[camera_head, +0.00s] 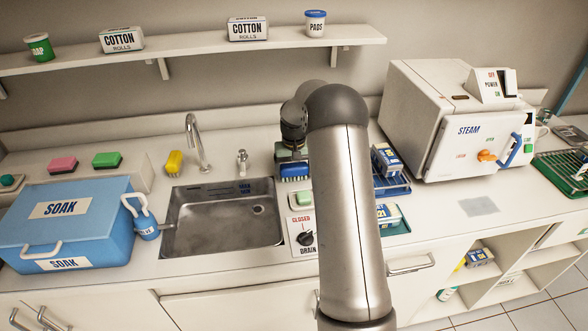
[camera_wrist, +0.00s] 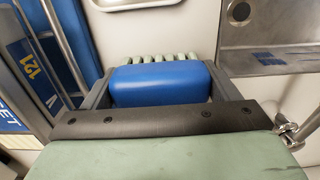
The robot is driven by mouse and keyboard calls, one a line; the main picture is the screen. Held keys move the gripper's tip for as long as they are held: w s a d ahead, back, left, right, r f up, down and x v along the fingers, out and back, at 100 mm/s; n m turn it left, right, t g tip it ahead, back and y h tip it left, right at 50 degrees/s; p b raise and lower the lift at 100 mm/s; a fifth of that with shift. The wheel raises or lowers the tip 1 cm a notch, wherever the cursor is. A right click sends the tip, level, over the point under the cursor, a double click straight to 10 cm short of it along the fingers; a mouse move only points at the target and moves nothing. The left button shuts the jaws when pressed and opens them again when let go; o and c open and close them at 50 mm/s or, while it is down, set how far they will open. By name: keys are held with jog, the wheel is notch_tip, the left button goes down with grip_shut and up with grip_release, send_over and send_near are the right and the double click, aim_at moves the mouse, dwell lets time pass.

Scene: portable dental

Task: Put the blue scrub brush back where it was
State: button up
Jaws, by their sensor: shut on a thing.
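The blue scrub brush (camera_head: 294,172) is at the end of my arm, right of the sink's back corner. My gripper (camera_head: 292,160) is shut on it from above. In the wrist view the blue brush body (camera_wrist: 160,85) lies between the two dark fingers, with a row of pale bristle tufts along its far side. I cannot tell whether the brush touches the counter. My own arm covers part of the counter just right of it.
The steel sink (camera_head: 180,240) is left of the brush, with a faucet (camera_head: 194,145) and yellow brush (camera_head: 174,162) behind. A soap bar (camera_head: 303,199) and drain knob (camera_head: 305,238) are in front. A blue rack (camera_head: 392,186) with boxes stands right; the blue SOAK box (camera_head: 95,206) is far left.

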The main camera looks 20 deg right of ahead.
jog(key=shift+f, duration=0.2)
jog(key=o, duration=0.9)
jog(key=shift+r, duration=0.15)
